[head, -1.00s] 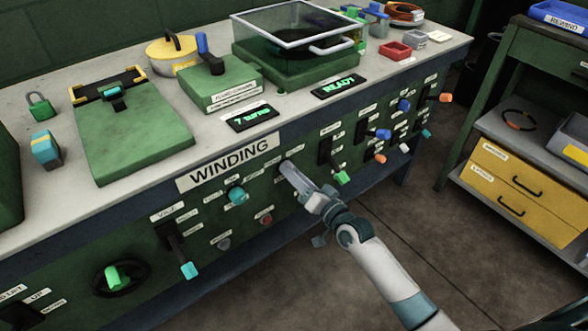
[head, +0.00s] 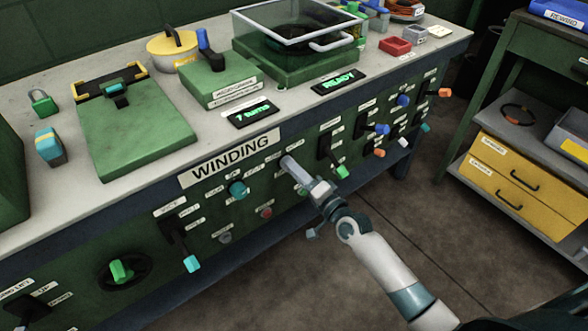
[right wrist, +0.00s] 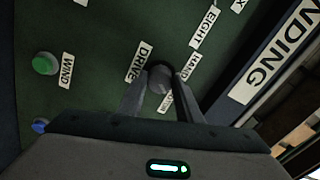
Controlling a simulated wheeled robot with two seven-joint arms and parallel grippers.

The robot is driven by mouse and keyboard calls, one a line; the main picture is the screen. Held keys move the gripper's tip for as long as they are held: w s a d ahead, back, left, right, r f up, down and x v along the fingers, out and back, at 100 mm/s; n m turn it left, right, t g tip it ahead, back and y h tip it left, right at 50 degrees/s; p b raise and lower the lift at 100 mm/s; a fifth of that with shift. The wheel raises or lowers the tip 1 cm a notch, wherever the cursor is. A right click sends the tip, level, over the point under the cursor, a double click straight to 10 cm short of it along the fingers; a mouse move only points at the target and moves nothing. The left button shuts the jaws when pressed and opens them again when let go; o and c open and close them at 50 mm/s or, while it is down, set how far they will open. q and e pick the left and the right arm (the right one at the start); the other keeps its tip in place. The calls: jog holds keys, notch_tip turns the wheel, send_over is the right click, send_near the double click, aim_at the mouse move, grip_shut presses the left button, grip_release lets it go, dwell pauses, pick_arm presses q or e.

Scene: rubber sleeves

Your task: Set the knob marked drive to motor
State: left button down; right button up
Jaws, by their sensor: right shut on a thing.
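The drive knob (right wrist: 158,79) is a small grey knob on the green front panel. In the right wrist view it sits beside the "DRIVE" label (right wrist: 140,62), with the "HAND" label (right wrist: 188,67) to its right and another label (right wrist: 166,101), partly hidden, just below. My right gripper (right wrist: 160,84) is shut on this knob, one finger on each side. I cannot tell which label the knob points to. In the head view my right gripper (head: 290,164) reaches the panel at the right end of the "WINDING" sign (head: 232,160) and hides the knob. My left gripper is not in view.
A teal knob (head: 238,190) and a red button (head: 266,212) are left of my gripper. A lever with a green tip (head: 342,171) is close on its right. In the right wrist view a green button (right wrist: 44,63) sits by the "WIND" label. The floor before the bench is clear.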

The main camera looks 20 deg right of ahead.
jog(key=o, duration=1)
jog(key=shift+o, duration=0.2)
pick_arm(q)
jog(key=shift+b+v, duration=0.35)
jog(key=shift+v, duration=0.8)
pick_arm(e)
jog(key=v, duration=1.7)
jog(key=shift+s, duration=0.15)
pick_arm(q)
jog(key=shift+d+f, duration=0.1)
pick_arm(e)
jog(key=shift+d, duration=0.1)
